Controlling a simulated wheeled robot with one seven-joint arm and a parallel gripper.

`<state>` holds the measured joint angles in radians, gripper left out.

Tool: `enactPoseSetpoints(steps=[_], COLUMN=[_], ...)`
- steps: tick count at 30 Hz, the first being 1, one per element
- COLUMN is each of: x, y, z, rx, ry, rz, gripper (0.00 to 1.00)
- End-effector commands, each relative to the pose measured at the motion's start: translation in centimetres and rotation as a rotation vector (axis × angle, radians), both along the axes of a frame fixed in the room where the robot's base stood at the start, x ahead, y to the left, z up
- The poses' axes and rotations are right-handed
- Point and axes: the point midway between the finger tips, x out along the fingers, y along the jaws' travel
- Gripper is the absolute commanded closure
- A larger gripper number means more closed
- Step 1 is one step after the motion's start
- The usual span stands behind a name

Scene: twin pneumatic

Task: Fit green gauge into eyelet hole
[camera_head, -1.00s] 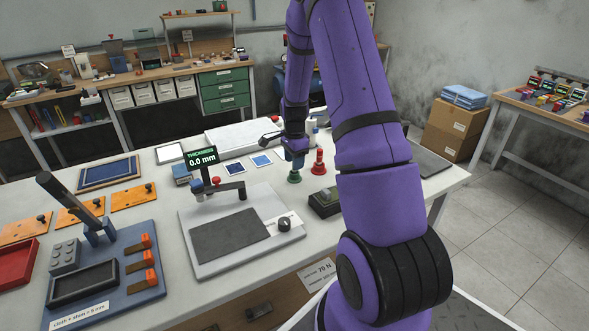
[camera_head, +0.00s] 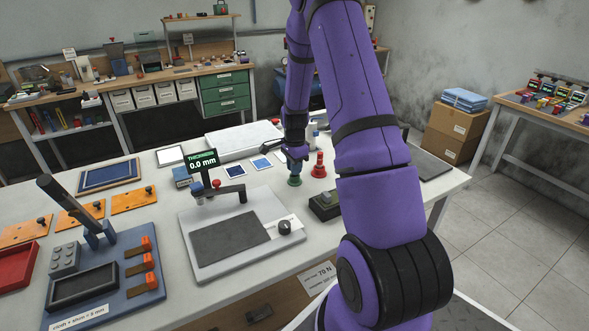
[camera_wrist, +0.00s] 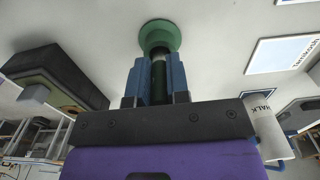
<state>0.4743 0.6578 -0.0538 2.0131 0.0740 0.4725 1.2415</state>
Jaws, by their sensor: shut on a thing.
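The green gauge (camera_head: 294,181) is upright, with its wide flared green end down, at the table's far right part in the head view. In the wrist view its flared green end (camera_wrist: 160,36) shows beyond my fingertips, and its dark stem runs between the blue fingers. My gripper (camera_head: 295,157) is shut on the stem; it also fills the middle of the wrist view (camera_wrist: 158,75). I cannot tell whether the gauge's base touches the table. A red gauge (camera_head: 318,166) of similar shape stands just to the right, apart from it. I cannot make out an eyelet hole.
Left of the gauge lie blue-and-white cards (camera_head: 236,172) and a thickness tester (camera_head: 229,244) with a display reading 0.0 mm. A dark block (camera_head: 325,205) stands in front of the red gauge. A white chalk bottle (camera_wrist: 268,123) shows close to my gripper's right.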

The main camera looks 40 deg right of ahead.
Motion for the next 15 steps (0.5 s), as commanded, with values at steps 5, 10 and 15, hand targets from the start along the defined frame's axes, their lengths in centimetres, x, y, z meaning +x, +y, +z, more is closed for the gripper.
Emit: enactPoseSetpoints(steps=[5,10,15], x=[0.1,-0.7,-3.3], y=[0.0,0.9,3.9], z=[1.6,3.4,3.8], rx=[-0.002,0.0,0.001], ry=[-0.003,0.001,0.002], rz=[0.001,0.002,0.003], gripper=[1.0,1.0,1.0])
